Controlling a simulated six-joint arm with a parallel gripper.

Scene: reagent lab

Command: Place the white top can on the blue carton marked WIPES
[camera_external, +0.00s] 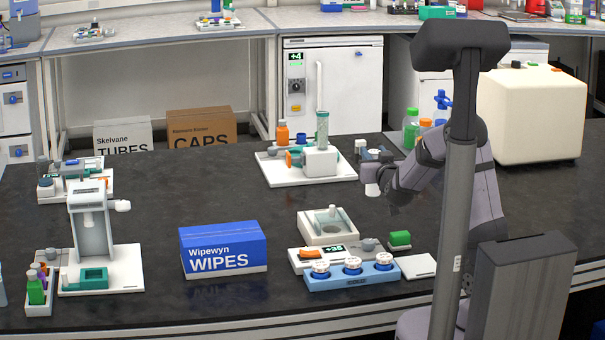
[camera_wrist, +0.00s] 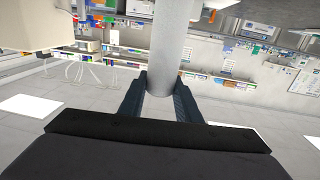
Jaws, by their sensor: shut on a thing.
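The blue carton marked WIPES (camera_external: 222,250) stands upright on the dark bench, left of centre, and its top is bare. My gripper (camera_external: 378,184) is above the bench at the right of the carton, well apart from it. In the wrist view my gripper (camera_wrist: 160,84) is shut on a pale cylindrical can (camera_wrist: 171,45), with one finger on each side. The can's white end (camera_external: 372,190) shows small beside the gripper in the external view. The rest of it is partly hidden by my gripper, and its ends are not clear in the wrist view.
A blue rack (camera_external: 352,283) with three white-topped round items and a white device (camera_external: 310,262) stand right of the carton. A stand with a teal block (camera_external: 92,235) is at the left. A white tray (camera_external: 300,178) with bottles lies behind. Bench around the carton's front and back is clear.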

